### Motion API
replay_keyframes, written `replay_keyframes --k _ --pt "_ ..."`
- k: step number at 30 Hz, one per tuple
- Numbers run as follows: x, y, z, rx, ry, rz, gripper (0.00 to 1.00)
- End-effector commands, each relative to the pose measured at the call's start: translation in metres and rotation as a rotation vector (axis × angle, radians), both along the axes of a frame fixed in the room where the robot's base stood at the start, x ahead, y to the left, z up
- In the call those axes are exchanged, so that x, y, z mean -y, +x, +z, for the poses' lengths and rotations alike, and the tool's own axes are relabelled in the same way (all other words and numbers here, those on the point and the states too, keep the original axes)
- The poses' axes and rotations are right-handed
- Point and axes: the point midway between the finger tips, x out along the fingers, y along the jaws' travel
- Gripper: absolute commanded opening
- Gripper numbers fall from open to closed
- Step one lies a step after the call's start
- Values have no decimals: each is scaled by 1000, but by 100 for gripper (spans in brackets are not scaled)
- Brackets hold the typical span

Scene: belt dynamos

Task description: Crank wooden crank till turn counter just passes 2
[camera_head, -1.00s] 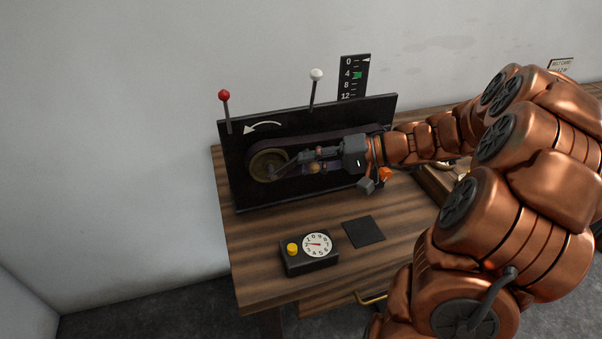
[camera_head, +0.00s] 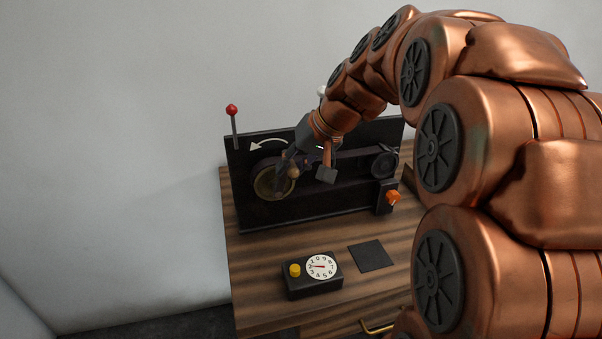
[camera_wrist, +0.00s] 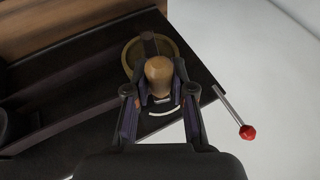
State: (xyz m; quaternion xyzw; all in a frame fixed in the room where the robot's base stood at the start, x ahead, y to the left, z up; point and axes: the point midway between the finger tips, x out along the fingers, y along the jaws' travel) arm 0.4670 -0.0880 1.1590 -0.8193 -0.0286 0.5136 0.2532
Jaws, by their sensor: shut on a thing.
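The wooden crank knob (camera_head: 293,172) is on the brass-coloured wheel (camera_head: 266,187) at the left of the black upright panel. My gripper (camera_head: 290,164) reaches down to it from the upper right. In the wrist view, the light wooden knob (camera_wrist: 158,70) sits between the two fingers of my gripper (camera_wrist: 157,88), which are shut on it. The wheel (camera_wrist: 132,52) shows behind the knob. The dial (camera_head: 321,267), likely the turn counter, is white on a black box with a yellow button (camera_head: 294,269). Its red needle points left; the exact digit is too small to read surely.
A red-knobbed lever (camera_head: 232,111) stands at the panel's left, also in the wrist view (camera_wrist: 247,132). A white-knobbed lever is mostly hidden by my arm. An orange knob (camera_head: 393,198) is at the right. A dark square (camera_head: 372,256) lies on the wooden table (camera_head: 262,315).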

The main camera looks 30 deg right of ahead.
Motion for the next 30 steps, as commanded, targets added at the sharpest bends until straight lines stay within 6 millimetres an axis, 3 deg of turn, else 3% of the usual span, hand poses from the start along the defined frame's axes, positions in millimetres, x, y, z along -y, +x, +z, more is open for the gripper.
replay_keyframes --k 10,30 --pt "-32 8 2 -74 -327 5 0" --pt "-80 20 -19 -218 -904 2 0"
